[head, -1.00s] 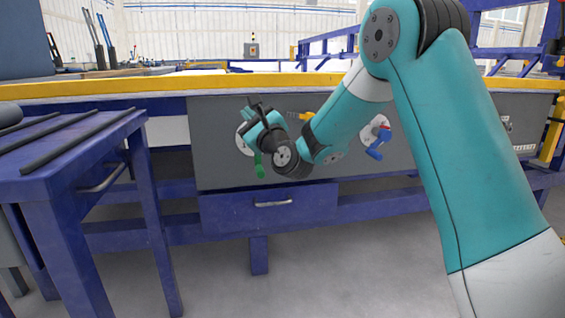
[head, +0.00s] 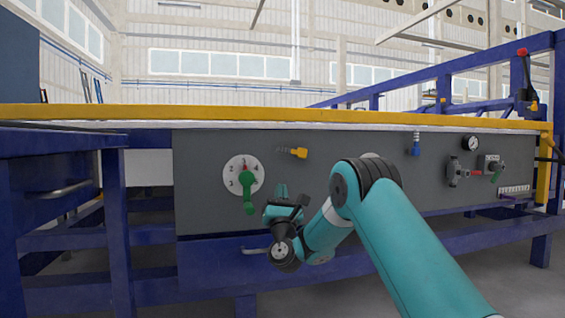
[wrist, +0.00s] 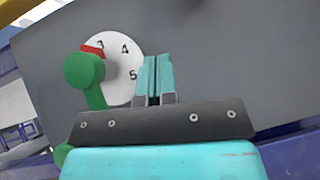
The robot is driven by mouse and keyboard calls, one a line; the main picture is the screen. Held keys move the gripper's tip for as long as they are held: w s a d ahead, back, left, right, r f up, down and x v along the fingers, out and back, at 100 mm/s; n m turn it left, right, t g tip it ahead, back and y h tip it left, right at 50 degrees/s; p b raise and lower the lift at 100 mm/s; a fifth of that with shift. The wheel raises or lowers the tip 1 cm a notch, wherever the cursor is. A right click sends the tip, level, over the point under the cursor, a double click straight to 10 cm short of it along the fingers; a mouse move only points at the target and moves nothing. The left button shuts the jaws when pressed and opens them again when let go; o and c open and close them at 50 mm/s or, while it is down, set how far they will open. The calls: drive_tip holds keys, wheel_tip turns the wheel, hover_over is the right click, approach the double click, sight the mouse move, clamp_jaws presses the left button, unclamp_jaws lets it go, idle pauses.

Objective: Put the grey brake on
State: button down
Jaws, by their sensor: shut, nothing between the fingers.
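I cannot tell for certain which part is the grey brake. My gripper (head: 281,191) is shut and empty, in front of the panel's left part, just right of and below a green lever (head: 249,192) on a white numbered dial (head: 231,166). The wrist view shows its teal fingers (wrist: 154,65) together, right of the green lever's knob (wrist: 84,70) and apart from it.
A yellow handle (head: 299,152), a blue fitting (head: 415,148) and a round gauge (head: 472,143) are on the panel. A red-tipped lever (head: 523,54) stands at the upper right. A yellow rail (head: 230,113) runs above the panel. My arm hides the panel's lower middle.

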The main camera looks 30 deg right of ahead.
sight(292, 151)
drive_tip(key=p+x, duration=0.3)
drive_tip(key=p, duration=0.2)
drive_tip(key=p+x, duration=0.3)
drive_tip(key=p, duration=0.2)
drive_tip(key=shift+r, duration=0.45)
drive_tip(key=r+p, duration=0.3)
drive_tip(key=shift+s+d+r, duration=0.1)
drive_tip(key=shift+s+d, duration=0.1)
drive_tip(key=shift+d, duration=0.15)
drive_tip(key=shift+d, duration=0.15)
